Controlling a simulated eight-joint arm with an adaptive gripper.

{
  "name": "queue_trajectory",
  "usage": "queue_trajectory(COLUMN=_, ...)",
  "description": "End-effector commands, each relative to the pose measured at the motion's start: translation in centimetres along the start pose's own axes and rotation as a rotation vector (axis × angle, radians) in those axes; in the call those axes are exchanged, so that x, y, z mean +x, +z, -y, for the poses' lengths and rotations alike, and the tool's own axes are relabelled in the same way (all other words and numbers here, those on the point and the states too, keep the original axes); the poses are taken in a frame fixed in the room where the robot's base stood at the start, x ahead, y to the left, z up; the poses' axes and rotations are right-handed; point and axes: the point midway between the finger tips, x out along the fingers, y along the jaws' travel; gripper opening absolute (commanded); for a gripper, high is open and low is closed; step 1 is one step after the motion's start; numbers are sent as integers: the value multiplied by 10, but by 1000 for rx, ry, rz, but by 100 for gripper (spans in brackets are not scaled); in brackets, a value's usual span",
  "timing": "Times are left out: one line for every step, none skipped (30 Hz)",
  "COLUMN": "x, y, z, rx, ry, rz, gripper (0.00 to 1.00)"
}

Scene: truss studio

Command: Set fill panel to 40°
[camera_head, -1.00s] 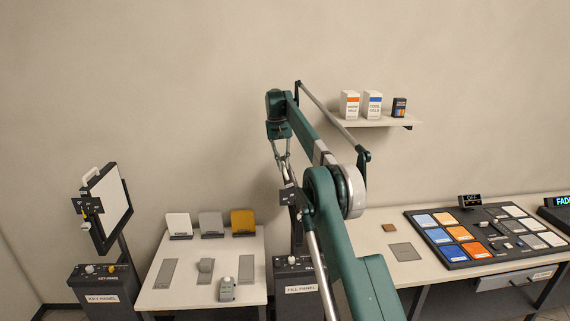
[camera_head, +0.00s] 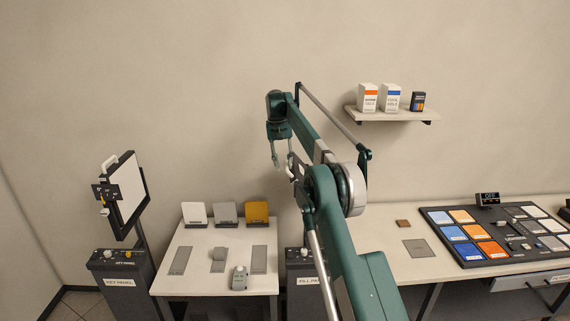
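The fill panel is mostly hidden behind my arm. Its dark stand (camera_head: 297,258) shows at its left edge, with a white label partly covered by the arm. A small dark plate with light marks (camera_head: 297,168), apparently part of the fill panel, shows just beside my gripper. Its angle cannot be read. My gripper (camera_head: 283,165) points down with its two fingers apart and nothing visible between them. One finger is close to the plate; I cannot tell whether they touch.
The key panel (camera_head: 132,193) stands tilted on its own stand at the left. A table (camera_head: 208,282) with upright cards and grey plates lies between the two stands. A control desk (camera_head: 487,236) is at the right. A wall shelf (camera_head: 392,115) holds several boxes.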

Motion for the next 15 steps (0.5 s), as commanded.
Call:
queue_trajectory(x=0, y=0, z=2, rx=-2, ry=-1, rz=-1, gripper=25)
queue_trajectory(x=0, y=0, z=2, rx=-2, ry=-1, rz=-1, gripper=25)
queue_trajectory(x=0, y=0, z=2, rx=-2, ry=-1, rz=-1, gripper=25)
queue_trajectory(x=0, y=0, z=2, rx=-1, ry=-1, rz=-1, gripper=25)
queue_trajectory(x=-1, y=0, z=1, rx=-1, ry=0, rz=-1, gripper=25)
queue_trajectory(x=-1, y=0, z=1, rx=-1, ry=0, rz=-1, gripper=25)
queue_trajectory(x=-1, y=0, z=1, rx=-1, ry=0, rz=-1, gripper=25)
queue_trajectory(x=-1, y=0, z=0, rx=-1, ry=0, rz=-1, gripper=25)
queue_trajectory(x=-1, y=0, z=0, rx=-1, ry=0, rz=-1, gripper=25)
queue_trajectory(x=-1, y=0, z=0, rx=0, ry=0, rz=-1, gripper=25)
queue_trajectory(x=-1, y=0, z=0, rx=0, ry=1, rz=-1, gripper=25)
queue_trajectory(x=-1, y=0, z=0, rx=0, ry=1, rz=-1, gripper=25)
queue_trajectory(x=-1, y=0, z=0, rx=0, ry=1, rz=-1, gripper=25)
queue_trajectory(x=-1, y=0, z=-1, rx=0, ry=1, rz=-1, gripper=25)
queue_trajectory(x=-2, y=0, z=-1, rx=0, ry=1, rz=-1, gripper=25)
